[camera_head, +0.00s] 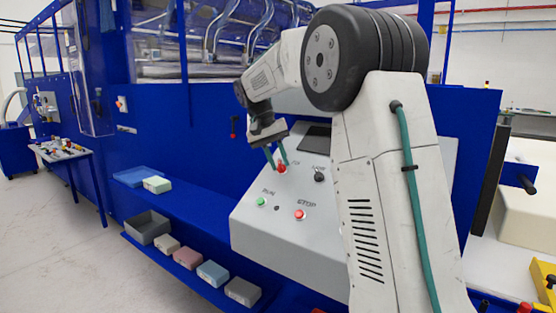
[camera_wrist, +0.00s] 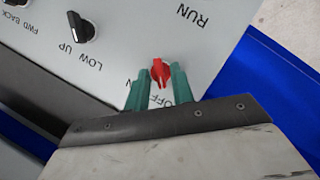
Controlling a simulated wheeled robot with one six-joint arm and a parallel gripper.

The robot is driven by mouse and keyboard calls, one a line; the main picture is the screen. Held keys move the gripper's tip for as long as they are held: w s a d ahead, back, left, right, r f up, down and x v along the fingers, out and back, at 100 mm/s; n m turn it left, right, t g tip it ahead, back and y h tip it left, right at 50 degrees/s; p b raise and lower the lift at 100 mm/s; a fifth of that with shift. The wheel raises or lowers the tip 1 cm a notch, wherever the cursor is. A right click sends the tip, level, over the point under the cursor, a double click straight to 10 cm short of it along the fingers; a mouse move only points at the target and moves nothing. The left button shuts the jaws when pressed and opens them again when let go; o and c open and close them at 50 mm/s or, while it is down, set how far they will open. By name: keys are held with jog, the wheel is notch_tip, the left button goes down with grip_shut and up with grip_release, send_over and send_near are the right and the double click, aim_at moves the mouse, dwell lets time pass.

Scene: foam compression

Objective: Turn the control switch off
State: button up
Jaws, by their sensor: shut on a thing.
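The red control switch (camera_wrist: 160,71) sits on the light grey control panel (camera_wrist: 130,40), between the printed words RUN and OFF in the wrist view. My gripper (camera_wrist: 158,82) has its two green fingers closed on the sides of the switch. In the head view the red switch (camera_head: 281,169) shows just under the fingertips of my gripper (camera_head: 277,160), on the upper part of the sloped panel (camera_head: 275,240). The fingers hide part of the switch and of the OFF label. I cannot tell exactly which word the switch points at.
A black selector knob (camera_head: 319,177) is to the right of the switch. A green button (camera_head: 260,202) and a red stop button (camera_head: 300,214) sit lower on the panel. A dark screen (camera_head: 314,138) is above. Foam blocks (camera_head: 187,258) lie on the blue shelf at left.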

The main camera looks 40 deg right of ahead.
dwell(0.4)
jog(key=o, duration=0.7)
jog(key=shift+c, duration=0.2)
jog(key=shift+r, duration=0.1)
jog(key=v, duration=0.7)
jog(key=shift+r, duration=0.3)
jog(key=shift+w+a, duration=0.1)
jog(key=shift+w, duration=0.05)
jog(key=shift+n+y, duration=0.4)
jog(key=shift+n, duration=0.5)
jog(key=f, duration=0.1)
jog(key=s+a+f, duration=0.1)
jog(key=f, duration=0.3)
jog(key=shift+s+a, duration=0.3)
jog(key=s+a+f+n+t+y, duration=0.1)
jog(key=s+a+f, duration=0.2)
jog(key=s, duration=0.9)
jog(key=s+a+f+n+t, duration=0.1)
jog(key=s+a+f+n, duration=0.1)
jog(key=s+a+f, duration=0.2)
jog(key=s+a+f+n+t+y, duration=0.1)
jog(key=s+a, duration=0.7)
jog(key=s, duration=1.1)
notch_tip(320, 180, down, 2)
jog(key=shift+s+a+f+n+t+y, duration=0.2)
jog(key=shift+s+f+n+t+y, duration=0.1)
jog(key=shift+n, duration=0.2)
